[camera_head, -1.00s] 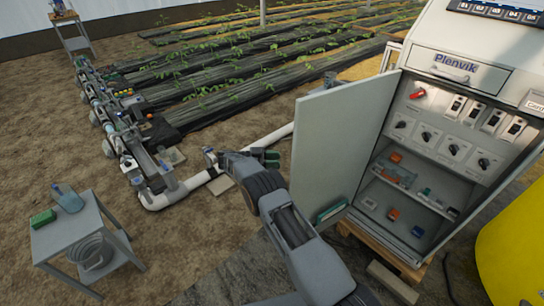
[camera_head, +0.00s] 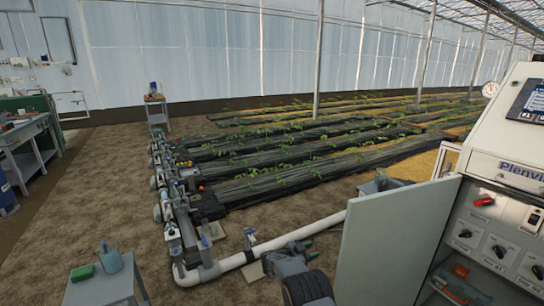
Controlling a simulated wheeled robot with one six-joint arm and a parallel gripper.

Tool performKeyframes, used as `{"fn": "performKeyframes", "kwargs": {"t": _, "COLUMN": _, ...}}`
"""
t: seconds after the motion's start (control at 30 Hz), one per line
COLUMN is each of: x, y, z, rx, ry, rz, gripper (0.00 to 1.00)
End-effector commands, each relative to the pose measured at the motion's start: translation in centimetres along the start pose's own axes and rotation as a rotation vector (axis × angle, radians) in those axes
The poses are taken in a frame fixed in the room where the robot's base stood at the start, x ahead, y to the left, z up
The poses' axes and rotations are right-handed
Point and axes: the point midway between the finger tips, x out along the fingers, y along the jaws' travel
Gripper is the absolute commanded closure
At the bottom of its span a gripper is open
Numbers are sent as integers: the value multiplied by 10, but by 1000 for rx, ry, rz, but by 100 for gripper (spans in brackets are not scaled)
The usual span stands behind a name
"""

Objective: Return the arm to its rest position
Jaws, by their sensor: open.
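My arm and gripper (camera_head: 283,262) show at the bottom centre, dark grey, just left of the open cabinet door. The gripper lies in front of the white pipe in the picture, with its jaws open. The fingertips are small and partly merged with what is behind them; I see nothing held. The rest of my arm is cut off by the lower edge.
The open grey cabinet door (camera_head: 397,240) stands close right of my arm, with the control cabinet (camera_head: 505,225) behind it. A white pipe (camera_head: 310,232) runs to the valve manifold (camera_head: 172,220). A small table (camera_head: 105,287) stands lower left. Bare soil (camera_head: 95,195) lies beyond it.

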Motion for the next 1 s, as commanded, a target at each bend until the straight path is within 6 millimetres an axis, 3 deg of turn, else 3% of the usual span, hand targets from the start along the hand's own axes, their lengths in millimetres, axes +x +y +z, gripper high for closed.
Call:
{"fn": "performKeyframes", "kwargs": {"t": 0.1, "x": -14, "y": -45, "z": -2, "rx": -2, "ry": -181, "rz": -313, "gripper": 59}}
{"fn": "performKeyframes", "kwargs": {"t": 0.2, "x": -41, "y": -70, "z": -11, "rx": -45, "ry": -373, "rz": -544, "gripper": 59}}
{"fn": "performKeyframes", "kwargs": {"t": 0.27, "x": -62, "y": -75, "z": -21, "rx": -90, "ry": -497, "rz": -661, "gripper": 59}}
{"fn": "performKeyframes", "kwargs": {"t": 0.37, "x": -102, "y": -64, "z": -45, "rx": -201, "ry": -715, "rz": -817, "gripper": 59}}
{"fn": "performKeyframes", "kwargs": {"t": 0.47, "x": -142, "y": -27, "z": -80, "rx": -353, "ry": -928, "rz": -912, "gripper": 59}}
{"fn": "performKeyframes", "kwargs": {"t": 0.63, "x": -188, "y": 72, "z": -150, "rx": -643, "ry": -1198, "rz": -928, "gripper": 59}}
{"fn": "performKeyframes", "kwargs": {"t": 0.8, "x": -210, "y": 181, "z": -224, "rx": -903, "ry": -1329, "rz": -838, "gripper": 59}}
{"fn": "performKeyframes", "kwargs": {"t": 0.9, "x": -216, "y": 234, "z": -262, "rx": -1009, "ry": -1339, "rz": -784, "gripper": 59}}
{"fn": "performKeyframes", "kwargs": {"t": 1.0, "x": -218, "y": 270, "z": -292, "rx": -1065, "ry": -1305, "rz": -757, "gripper": 59}}
